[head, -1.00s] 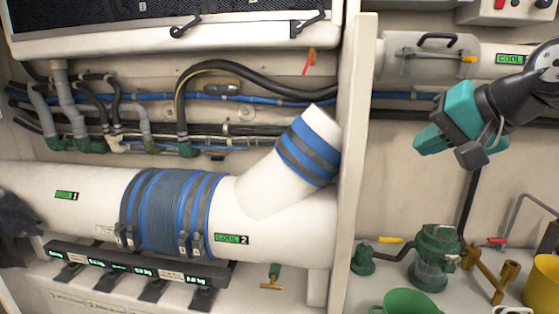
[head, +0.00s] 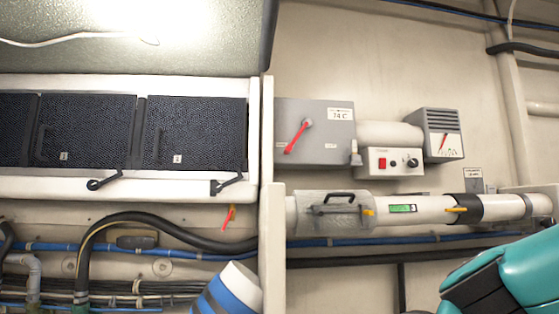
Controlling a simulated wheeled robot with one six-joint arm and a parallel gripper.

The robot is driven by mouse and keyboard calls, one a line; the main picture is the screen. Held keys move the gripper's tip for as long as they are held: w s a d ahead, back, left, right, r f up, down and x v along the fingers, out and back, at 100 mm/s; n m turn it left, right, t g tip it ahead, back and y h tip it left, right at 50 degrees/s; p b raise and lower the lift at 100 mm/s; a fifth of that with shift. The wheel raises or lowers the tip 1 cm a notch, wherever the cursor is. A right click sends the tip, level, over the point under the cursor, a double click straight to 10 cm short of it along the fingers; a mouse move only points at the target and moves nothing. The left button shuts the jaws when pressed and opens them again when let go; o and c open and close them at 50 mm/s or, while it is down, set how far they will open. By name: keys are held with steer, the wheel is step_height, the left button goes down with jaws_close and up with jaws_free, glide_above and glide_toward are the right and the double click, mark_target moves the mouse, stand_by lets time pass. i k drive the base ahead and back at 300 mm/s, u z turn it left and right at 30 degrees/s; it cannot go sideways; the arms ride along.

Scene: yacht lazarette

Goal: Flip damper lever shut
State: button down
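Several levers show in the head view, and I cannot tell for certain which is the damper lever. A yellow lever (head: 456,209) lies along the white duct (head: 430,209), at the left side of its black collar (head: 485,207). A red lever (head: 297,137) on the grey box (head: 336,150) tilts down to the left from its pivot. A small orange-red lever (head: 229,217) hangs below the left lockers. A teal and black part of my arm fills the lower right corner, apart from these levers in the picture. My gripper's fingertips do not show.
A clear housing (head: 335,213) with a black handle surrounds the duct's left part. A control box (head: 390,163) and a vent box (head: 442,133) sit above. A white upright post (head: 271,240) divides the wall. Hoses and blue pipes run below.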

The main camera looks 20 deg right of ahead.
mark_target(306, 123)
steer(key=k, duration=0.65)
steer(key=u, duration=0.5)
steer(key=i, duration=1.1)
steer(key=u, duration=0.1)
